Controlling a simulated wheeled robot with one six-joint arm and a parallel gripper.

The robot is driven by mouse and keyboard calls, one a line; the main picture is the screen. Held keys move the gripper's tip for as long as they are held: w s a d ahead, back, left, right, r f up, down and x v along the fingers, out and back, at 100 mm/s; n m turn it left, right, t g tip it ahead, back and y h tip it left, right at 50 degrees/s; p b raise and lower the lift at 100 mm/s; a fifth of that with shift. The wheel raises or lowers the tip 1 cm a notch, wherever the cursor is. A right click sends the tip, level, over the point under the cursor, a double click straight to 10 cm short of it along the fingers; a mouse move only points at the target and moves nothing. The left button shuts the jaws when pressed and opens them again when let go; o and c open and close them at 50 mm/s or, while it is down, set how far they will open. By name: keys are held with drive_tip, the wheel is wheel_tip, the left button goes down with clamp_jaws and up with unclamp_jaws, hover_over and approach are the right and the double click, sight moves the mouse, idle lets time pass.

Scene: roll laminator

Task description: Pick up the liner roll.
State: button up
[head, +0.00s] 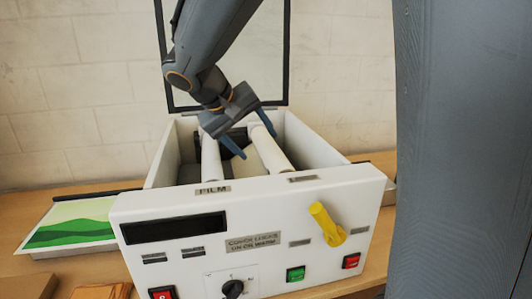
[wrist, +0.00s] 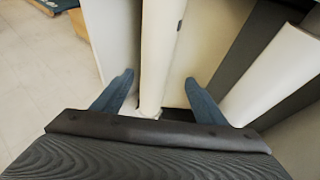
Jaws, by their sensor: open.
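The right-hand white roll (head: 271,152) lies lengthwise in the open laminator; the label in front of it is too small to read, but the other roll is marked FILM, so I take this one as the liner roll. My gripper (head: 257,146) is open above it, one finger on each side. In the wrist view the liner roll (wrist: 157,50) runs between the two spread fingers (wrist: 158,82), with gaps on both sides. The film roll (head: 210,158) lies to the left in the head view and at the right in the wrist view (wrist: 268,85).
The white laminator housing (head: 150,262) surrounds the rolls, with side walls close by. Its dark-framed lid (head: 288,60) stands raised behind. A yellow lever (head: 326,224) sticks out in front. A green picture sheet (head: 75,220) lies at the left on the wooden table (head: 40,265).

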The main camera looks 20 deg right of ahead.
sight(266, 147)
drive_tip(key=p+x, duration=0.1)
drive_tip(key=x, duration=0.2)
drive_tip(key=p+x, duration=0.1)
drive_tip(key=x, duration=0.2)
drive_tip(key=shift+d, duration=0.5)
drive_tip(key=c, duration=1.6)
drive_tip(key=shift+r, duration=0.1)
drive_tip(key=shift+r, duration=0.1)
